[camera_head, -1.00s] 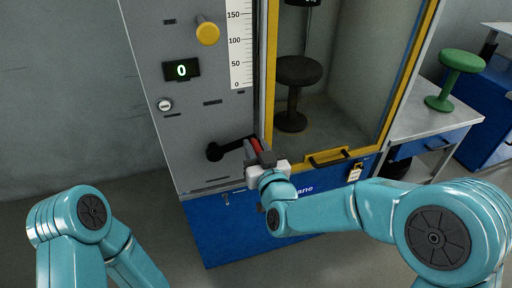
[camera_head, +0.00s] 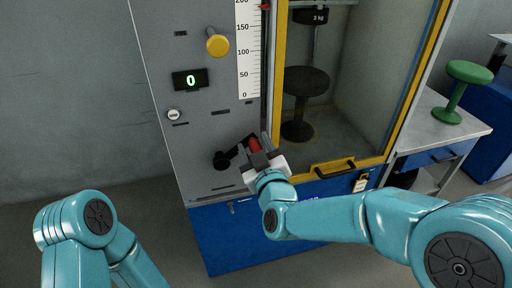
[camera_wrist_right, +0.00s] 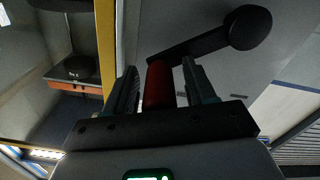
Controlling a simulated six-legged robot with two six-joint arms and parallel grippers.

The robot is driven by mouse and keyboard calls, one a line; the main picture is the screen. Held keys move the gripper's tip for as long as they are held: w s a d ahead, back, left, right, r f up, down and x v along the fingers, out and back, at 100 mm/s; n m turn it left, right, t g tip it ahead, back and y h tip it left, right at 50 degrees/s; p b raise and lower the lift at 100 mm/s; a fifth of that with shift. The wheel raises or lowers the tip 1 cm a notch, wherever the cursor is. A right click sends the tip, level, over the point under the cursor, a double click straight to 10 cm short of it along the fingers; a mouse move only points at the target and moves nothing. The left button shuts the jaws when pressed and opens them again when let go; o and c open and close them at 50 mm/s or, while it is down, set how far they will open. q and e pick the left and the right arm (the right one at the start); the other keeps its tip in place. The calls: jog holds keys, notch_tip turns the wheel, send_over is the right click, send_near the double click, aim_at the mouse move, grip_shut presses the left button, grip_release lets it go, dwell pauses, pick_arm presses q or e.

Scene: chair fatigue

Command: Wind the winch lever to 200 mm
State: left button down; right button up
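The winch lever has a black hub (camera_head: 220,161) on the grey panel and a red handle (camera_head: 254,145). Its black crank arm slants up and right from the hub. My right gripper (camera_head: 255,143) has its fingers on either side of the red handle. In the right wrist view, the handle (camera_wrist_right: 158,84) stands between the fingers (camera_wrist_right: 160,68) with narrow gaps visible, so the gripper looks open around it. The display (camera_head: 190,80) reads 0. The scale (camera_head: 249,60) is marked in steps of 50, with a small red mark (camera_head: 266,7) near its top. My left gripper is out of view.
A yellow knob (camera_head: 217,43) sticks out above the display. Right of the lever is a yellow-framed enclosure (camera_head: 279,70) with a dark stool (camera_head: 305,82) and a hanging weight (camera_head: 311,16). A green stool (camera_head: 466,75) stands on a side table (camera_head: 440,125).

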jog(key=b+v, duration=0.6)
jog(key=v, duration=1)
jog(key=shift+s, duration=0.1)
